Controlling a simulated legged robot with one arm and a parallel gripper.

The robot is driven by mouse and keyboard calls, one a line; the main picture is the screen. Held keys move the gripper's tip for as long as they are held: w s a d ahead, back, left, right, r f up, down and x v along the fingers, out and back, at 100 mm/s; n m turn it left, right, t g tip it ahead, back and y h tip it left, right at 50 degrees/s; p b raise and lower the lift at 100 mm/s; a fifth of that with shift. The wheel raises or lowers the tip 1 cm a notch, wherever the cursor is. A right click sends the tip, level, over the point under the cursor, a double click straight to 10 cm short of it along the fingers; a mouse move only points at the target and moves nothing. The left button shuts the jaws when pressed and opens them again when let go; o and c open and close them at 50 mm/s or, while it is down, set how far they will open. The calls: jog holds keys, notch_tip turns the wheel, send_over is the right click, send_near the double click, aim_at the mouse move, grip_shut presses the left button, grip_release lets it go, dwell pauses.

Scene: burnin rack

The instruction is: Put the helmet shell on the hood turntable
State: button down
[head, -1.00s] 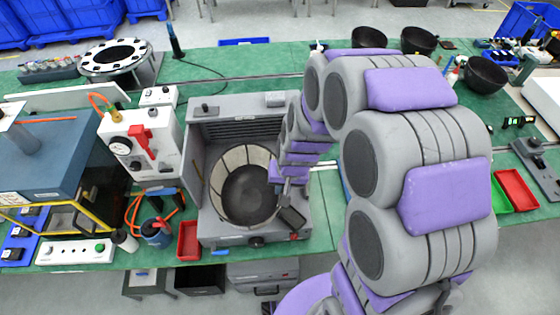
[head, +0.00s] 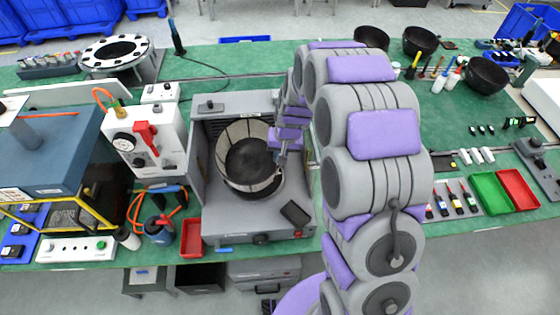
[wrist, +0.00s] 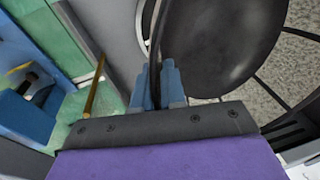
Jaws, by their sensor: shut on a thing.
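The helmet shell (head: 250,165) is a dark, bowl-like piece, open side up, inside the grey hood (head: 215,222). A pale panelled band shows around its far and left sides. I cannot tell whether that band belongs to the shell, and I cannot make out the turntable separately. My gripper (head: 281,158) is at the shell's right rim. In the wrist view, the blue fingers (wrist: 158,88) are shut on the rim of the dark shell (wrist: 215,45). Whether the shell's underside touches anything is hidden.
A white gauge box (head: 145,145) stands left of the hood, with a red bin (head: 191,238) at its front left. A black pad (head: 295,212) lies at its front right. Several dark bowls, including one at the right (head: 487,76), stand at the back.

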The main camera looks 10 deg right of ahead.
jog(key=f, duration=0.1)
jog(key=d+f, duration=0.2)
jog(key=f, duration=0.1)
jog(key=shift+w, duration=0.1)
jog(key=shift+w+f, duration=0.15)
jog(key=shift+a, duration=0.65)
jog(key=c, duration=1.4)
grip_release()
jog(key=shift+a, duration=0.15)
jog(key=shift+c, duration=0.2)
jog(key=shift+o, duration=1.2)
jog(key=shift+d, duration=0.7)
jog(key=shift+a, duration=0.1)
